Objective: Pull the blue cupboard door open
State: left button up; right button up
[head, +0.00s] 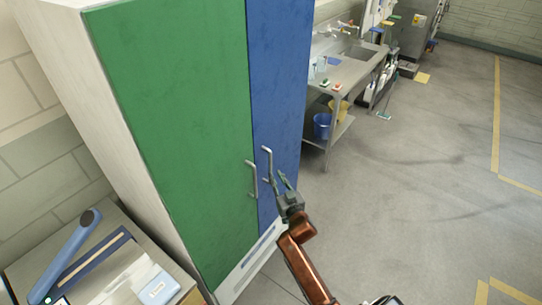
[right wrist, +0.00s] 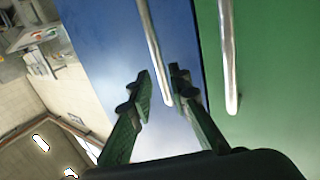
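The blue cupboard door (head: 278,75) is closed, flush beside the green door (head: 175,130). Its upright metal handle (head: 266,163) is near the edge that meets the green door. My right gripper (head: 281,182) is at the lower part of this handle, with its fingers apart. In the right wrist view, the blue door's handle (right wrist: 150,40) runs down between the two open fingertips of the right gripper (right wrist: 161,72). I cannot tell whether either finger touches it. My left gripper is not in view.
The green door's handle (right wrist: 228,60) is close beside the blue one. A steel sink table (head: 350,68) with a blue bucket (head: 322,126) below it stands beyond the cupboard. A bench (head: 150,245) is at the lower left. The floor (head: 420,180) to the right is clear.

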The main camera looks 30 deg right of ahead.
aim_at(270, 161)
jog(key=w, duration=0.2)
jog(key=w+d+r, duration=0.1)
jog(key=w, duration=0.2)
jog(key=w+r, duration=0.1)
jog(key=w, duration=0.1)
jog(key=shift+w+d+p, duration=0.35)
grip_shut()
dwell(0.3)
